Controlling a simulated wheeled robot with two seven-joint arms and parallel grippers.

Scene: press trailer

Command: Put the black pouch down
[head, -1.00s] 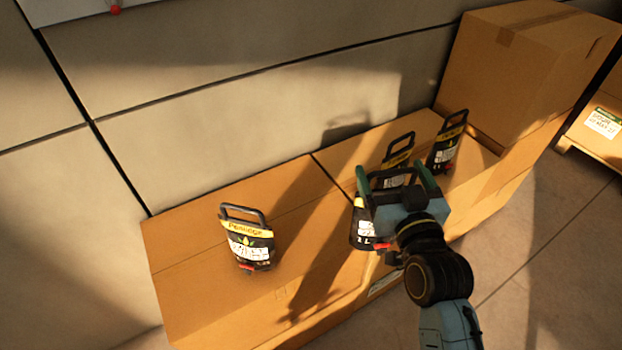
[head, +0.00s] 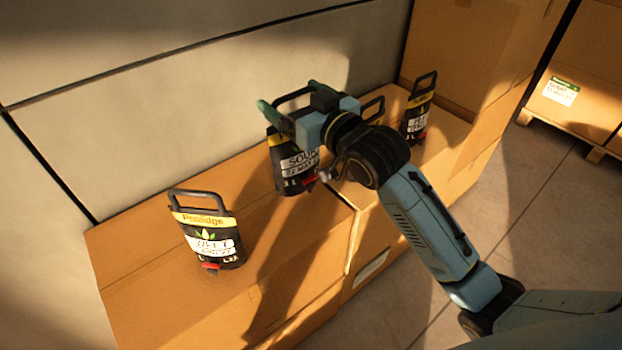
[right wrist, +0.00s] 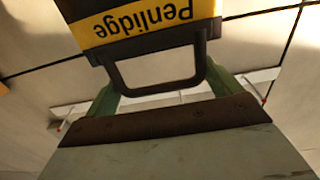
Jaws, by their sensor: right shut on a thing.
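My right gripper (head: 290,112) is shut on the handle of a black pouch (head: 292,172) with a yellow band and a white label. The pouch hangs upright below the fingers, over the cardboard boxes; I cannot tell whether its bottom touches them. In the right wrist view the yellow band of the held pouch (right wrist: 150,18) and its black handle show between the green fingers (right wrist: 165,85). Another black pouch (head: 208,240) stands on the left box. A further one (head: 417,120) stands at the right, and one (head: 374,108) is mostly hidden behind my wrist. My left gripper is out of view.
The pouches stand on large cardboard boxes (head: 140,260) against a grey panelled wall (head: 150,120). A taller box (head: 460,50) rises at the back right. Another box on a pallet (head: 590,80) stands farther right. Box top between the left pouch and the held one is free.

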